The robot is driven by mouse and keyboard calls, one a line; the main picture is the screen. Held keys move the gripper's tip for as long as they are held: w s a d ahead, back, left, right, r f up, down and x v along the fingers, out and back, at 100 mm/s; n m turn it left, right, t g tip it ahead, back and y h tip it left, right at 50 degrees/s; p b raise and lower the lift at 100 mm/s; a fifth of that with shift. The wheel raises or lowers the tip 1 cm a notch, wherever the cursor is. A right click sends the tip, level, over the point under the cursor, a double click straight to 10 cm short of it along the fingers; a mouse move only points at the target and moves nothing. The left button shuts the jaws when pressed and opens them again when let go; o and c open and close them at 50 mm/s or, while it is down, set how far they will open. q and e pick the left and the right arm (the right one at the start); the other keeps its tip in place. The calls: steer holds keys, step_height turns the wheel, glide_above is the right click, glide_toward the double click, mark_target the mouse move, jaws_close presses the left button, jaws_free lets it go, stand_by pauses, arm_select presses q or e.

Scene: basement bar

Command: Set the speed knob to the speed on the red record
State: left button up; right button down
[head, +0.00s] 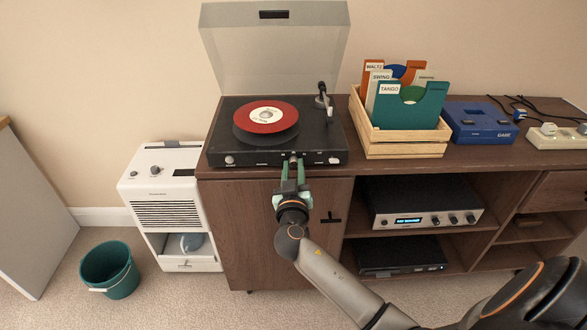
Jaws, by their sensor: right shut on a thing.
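The turntable (222,140) sits on the cabinet with its lid raised. The red record (285,122) lies on its platter, with a pale label (265,114) whose print is too small to read. My right gripper (293,165) reaches up from below to the middle of the turntable's front edge. It is shut on a small knob (293,157) there, mostly hidden by the fingers. A pale knob (229,160) is at the front left and another control (334,160) at the front right. The markings around them are too small to read. My left gripper is not in view.
A wooden crate (403,150) of record sleeves stands right of the turntable, with a blue game box (478,122) beyond it. The tonearm (323,98) is at the platter's right. A white appliance (165,190) and a green bucket (110,270) stand on the left.

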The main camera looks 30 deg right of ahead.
steer(key=n+b, duration=0.1)
steer(key=n, duration=0.3)
steer(key=shift+n, duration=0.3)
steer(key=n, duration=0.5)
steer(key=shift+n, duration=0.3)
stand_by(0.3)
steer(key=c, duration=0.6)
jaws_free()
steer(key=shift+c, duration=0.2)
